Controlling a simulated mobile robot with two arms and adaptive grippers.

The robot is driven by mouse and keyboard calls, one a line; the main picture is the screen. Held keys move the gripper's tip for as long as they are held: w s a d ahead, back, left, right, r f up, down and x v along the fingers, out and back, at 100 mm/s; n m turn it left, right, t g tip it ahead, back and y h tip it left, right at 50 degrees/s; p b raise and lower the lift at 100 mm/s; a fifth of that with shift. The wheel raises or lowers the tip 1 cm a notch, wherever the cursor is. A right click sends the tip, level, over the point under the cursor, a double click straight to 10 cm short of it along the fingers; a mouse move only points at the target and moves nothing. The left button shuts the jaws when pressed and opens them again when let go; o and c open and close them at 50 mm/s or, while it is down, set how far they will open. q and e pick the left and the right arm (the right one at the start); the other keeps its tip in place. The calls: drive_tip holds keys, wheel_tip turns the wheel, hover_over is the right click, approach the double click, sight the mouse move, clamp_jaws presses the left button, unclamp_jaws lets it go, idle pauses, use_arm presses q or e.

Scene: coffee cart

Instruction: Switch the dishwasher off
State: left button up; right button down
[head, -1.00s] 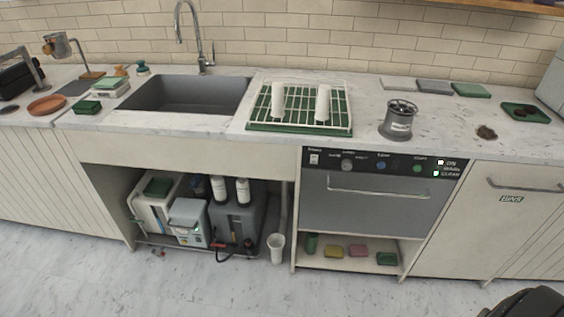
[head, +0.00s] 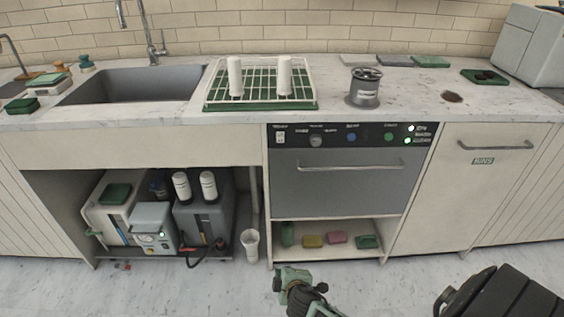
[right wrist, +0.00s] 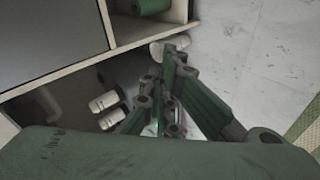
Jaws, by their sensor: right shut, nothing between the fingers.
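The dishwasher (head: 345,187) is built in under the counter, with a grey door and a horizontal handle (head: 350,167). Its black control panel (head: 365,136) has a small white switch (head: 281,137) at the left end, then a round knob (head: 316,140), a blue button (head: 351,136) and a green button (head: 388,136). Indicator lights (head: 411,128) glow at its right end. My right gripper (head: 283,283) is low in front of the open shelf, well below the panel. In the right wrist view its fingers (right wrist: 170,88) are together and empty. My left gripper is not seen.
Below the dishwasher, a shelf (head: 325,224) holds a green item and sponges. A white cup (head: 250,245) stands on the floor left of it. Machines and bottles (head: 208,185) fill the space under the sink. The floor in front is mostly clear.

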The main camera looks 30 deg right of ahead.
sight(282, 136)
drive_tip(key=w+d+r+n+t+h+b, duration=0.1)
drive_tip(key=w+d+r+t+h+b, duration=0.15)
drive_tip(key=w+r, duration=0.5)
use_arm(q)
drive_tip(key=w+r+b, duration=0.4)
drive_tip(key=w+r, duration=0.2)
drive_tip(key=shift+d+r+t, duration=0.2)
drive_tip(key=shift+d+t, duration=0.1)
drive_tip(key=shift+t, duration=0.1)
use_arm(e)
wheel_tip(282, 136, up, 25)
drive_tip(key=d+t+h, duration=0.1)
drive_tip(key=t+h, duration=0.3)
drive_tip(key=t, duration=0.1)
drive_tip(key=shift+w+d+r+n, duration=0.15)
drive_tip(key=shift+w+d+n, duration=0.15)
drive_tip(key=shift+w+d, duration=0.15)
drive_tip(key=shift+w, duration=0.1)
drive_tip(key=b+x, duration=0.1)
drive_tip(key=x, duration=1.2)
drive_tip(key=shift+w+d, duration=0.25)
drive_tip(key=shift+w, duration=0.05)
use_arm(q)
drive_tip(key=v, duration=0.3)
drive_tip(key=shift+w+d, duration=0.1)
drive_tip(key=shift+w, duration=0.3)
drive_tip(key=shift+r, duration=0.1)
use_arm(e)
drive_tip(key=shift+r, duration=0.1)
